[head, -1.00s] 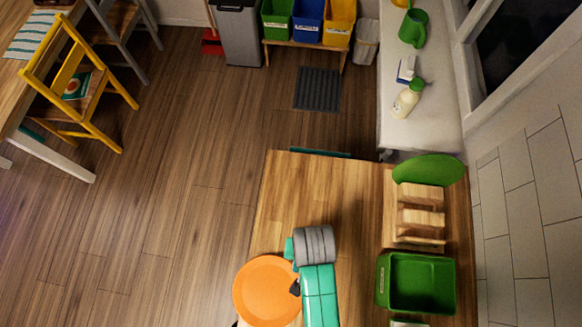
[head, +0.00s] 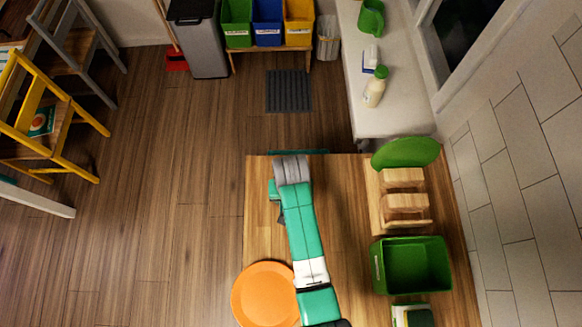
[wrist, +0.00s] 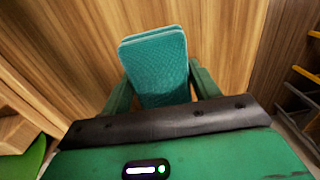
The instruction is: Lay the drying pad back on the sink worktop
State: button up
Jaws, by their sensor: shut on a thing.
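The drying pad (wrist: 156,55) is a teal, textured slab with rounded corners and a doubled edge, in the wrist view. My gripper (wrist: 160,88) is shut on it, with a green finger on each side. The pad stands out beyond the fingers over the wooden worktop (head: 335,215); I cannot tell whether it touches the wood. In the head view my arm stretches across the worktop towards its far edge and hides the pad and most of the gripper.
An orange plate (head: 262,297) lies left of my arm. A wooden rack (head: 388,218) with a green plate (head: 408,152), and a green tub (head: 376,268), stand on the right. A white counter (head: 395,122) lies beyond. Bare wood shows between my arm and the rack.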

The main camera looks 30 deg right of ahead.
jog(key=shift+s+f, duration=0.1)
jog(key=shift+f, duration=0.65)
jog(key=shift+f, duration=0.15)
jog(key=o, duration=0.9)
jog(key=shift+o, duration=0.2)
notch_tip(320, 180, up, 12)
jog(key=p, duration=0.1)
jog(key=shift+r, duration=0.2)
